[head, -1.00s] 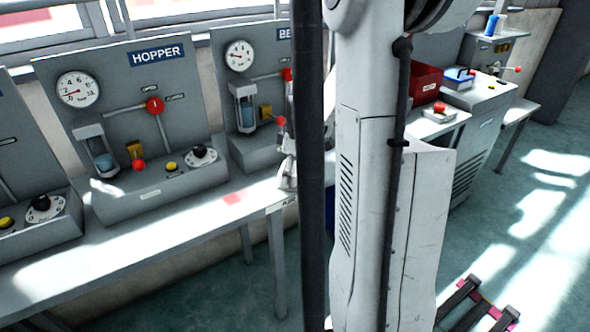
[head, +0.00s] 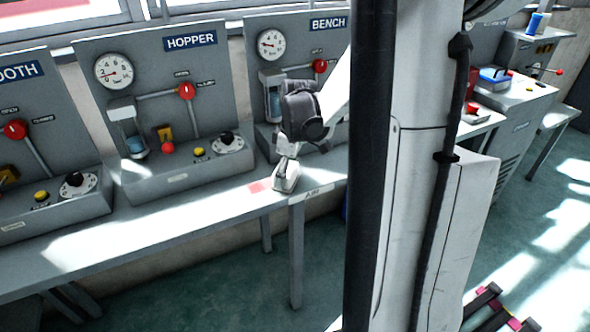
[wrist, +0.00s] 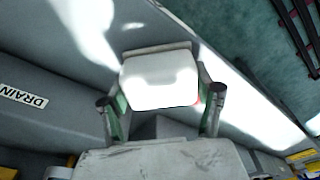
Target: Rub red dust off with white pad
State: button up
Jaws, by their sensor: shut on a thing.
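A white pad (head: 287,177) is held in my gripper (head: 286,162) at the front edge of the grey bench top, near the ALARM label. In the wrist view the pad (wrist: 160,80) sits between the two fingers of my gripper (wrist: 160,108). The red dust (head: 260,186) is a faint pinkish-red patch on the bench top, just left of the pad in the head view. A sliver of red shows by the right finger in the wrist view. The pad is at or very near the surface; I cannot tell whether it touches.
The grey bench (head: 165,225) runs along the wall. The HOPPER panel (head: 165,95) and BENCH panel (head: 275,75) stand behind it with knobs and levers. A DRAIN label (wrist: 22,96) shows in the wrist view. My column blocks part of the head view.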

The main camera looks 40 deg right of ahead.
jog(key=shift+w+a+f, duration=0.1)
jog(key=shift+w+a, duration=0.45)
jog(key=shift+a, duration=1.25)
jog(key=shift+w+a+r, duration=0.1)
jog(key=shift+w+a, duration=0.45)
jog(key=shift+a, duration=1.2)
jog(key=shift+w+a+f, duration=0.1)
jog(key=shift+w+a, duration=0.45)
jog(key=shift+a, duration=1.25)
jog(key=shift+d, duration=0.1)
jog(key=shift+s+d+b, duration=0.3)
jog(key=shift+s+d, duration=0.8)
jog(key=shift+d, duration=2.45)
jog(key=shift+s+d+b, duration=0.35)
jog(key=shift+s+d, duration=0.8)
jog(key=shift+d, duration=2.4)
jog(key=shift+s+d+b, duration=0.3)
jog(key=shift+s+d, duration=0.8)
jog(key=shift+d, duration=2.45)
jog(key=shift+r+p, duration=1.7)
jog(key=shift+r, duration=0.9)
